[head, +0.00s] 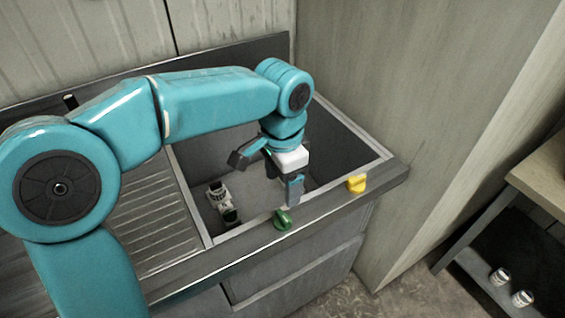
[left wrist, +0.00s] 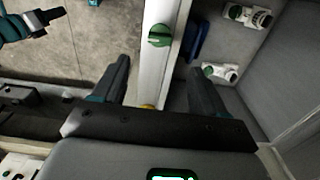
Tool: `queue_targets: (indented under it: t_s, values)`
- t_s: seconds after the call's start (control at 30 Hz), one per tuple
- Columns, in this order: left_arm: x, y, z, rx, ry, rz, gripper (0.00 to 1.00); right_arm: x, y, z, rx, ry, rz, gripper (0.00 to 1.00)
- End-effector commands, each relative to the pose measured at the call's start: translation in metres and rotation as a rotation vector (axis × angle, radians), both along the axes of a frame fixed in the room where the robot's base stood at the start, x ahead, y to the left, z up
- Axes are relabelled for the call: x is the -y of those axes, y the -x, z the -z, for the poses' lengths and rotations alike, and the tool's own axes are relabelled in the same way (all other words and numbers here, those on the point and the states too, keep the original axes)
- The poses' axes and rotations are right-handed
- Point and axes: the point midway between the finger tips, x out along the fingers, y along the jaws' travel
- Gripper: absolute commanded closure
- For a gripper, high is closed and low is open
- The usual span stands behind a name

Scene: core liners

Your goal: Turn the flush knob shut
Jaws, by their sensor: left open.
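A green knob (head: 283,220) sits on the front rim of the sink, and a yellow knob (head: 356,183) sits farther right on the same rim. I cannot tell from the pictures which is the flush knob. My left gripper (head: 294,194) points down over the rim, between the two knobs in the head view. In the left wrist view its jaws (left wrist: 162,80) are apart and empty. The green knob (left wrist: 160,35) shows beyond the fingertips there. The yellow knob (left wrist: 148,106) is mostly hidden by the gripper body. A black-tipped teal part at the upper left looks like my right gripper (left wrist: 45,20).
White fittings with green ends (head: 216,194) lie in the sink basin. A ribbed drainboard (head: 130,215) is left of the basin. A wall closes off the right back. A shelf at the far right holds white jars (head: 500,277). A blue piece (left wrist: 200,38) shows beside the rim.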

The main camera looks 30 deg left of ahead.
Motion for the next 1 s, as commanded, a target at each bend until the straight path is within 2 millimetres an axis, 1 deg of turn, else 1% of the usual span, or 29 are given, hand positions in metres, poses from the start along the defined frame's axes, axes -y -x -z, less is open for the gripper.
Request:
queue_targets:
  t_s: [0.03, 0.1, 0.2, 0.3, 1.0]
  values:
    - [0.001, -0.001, -0.013, 0.005, 0.001, 0.001, 0.28, 0.000, 0.000, -0.002, 0.000, 0.000, 0.000, 0.57]
    - [0.000, 0.000, -0.025, 0.004, 0.000, 0.001, 0.28, 0.000, 0.000, -0.003, 0.000, 0.000, 0.000, 0.57]
    - [0.000, 0.000, -0.037, 0.002, 0.000, 0.001, 0.28, 0.000, 0.000, -0.005, 0.000, 0.000, 0.000, 0.57]
    - [0.000, 0.000, -0.043, 0.002, 0.000, 0.002, 0.28, 0.000, 0.000, -0.005, 0.000, 0.000, 0.000, 0.57]
    - [0.000, 0.001, -0.044, 0.001, -0.001, 0.001, 0.28, 0.000, 0.000, -0.005, 0.000, 0.000, 0.000, 0.57]
